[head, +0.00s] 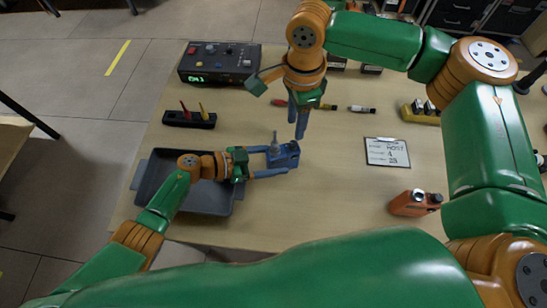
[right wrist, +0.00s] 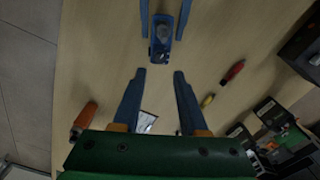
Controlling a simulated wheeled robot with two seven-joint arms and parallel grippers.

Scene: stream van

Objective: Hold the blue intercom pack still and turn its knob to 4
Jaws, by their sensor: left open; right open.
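The blue intercom pack (head: 287,155) sits on the table just right of the grey tray, with a thin upright stub on it. My left gripper (head: 277,161) is open, its blue fingers on either side of the pack; I cannot tell whether they touch it. In the right wrist view the pack (right wrist: 160,54) lies between the left gripper's fingers, with a dark round knob (right wrist: 162,32) on top. Its setting is too small to read. My right gripper (head: 298,118) is open and empty, pointing down above and behind the pack; its fingertips (right wrist: 159,73) are apart.
A grey tray (head: 142,183) lies under my left arm. A black control box (head: 218,64) and a holder (head: 188,120) stand behind. Table between pack and card is clear.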

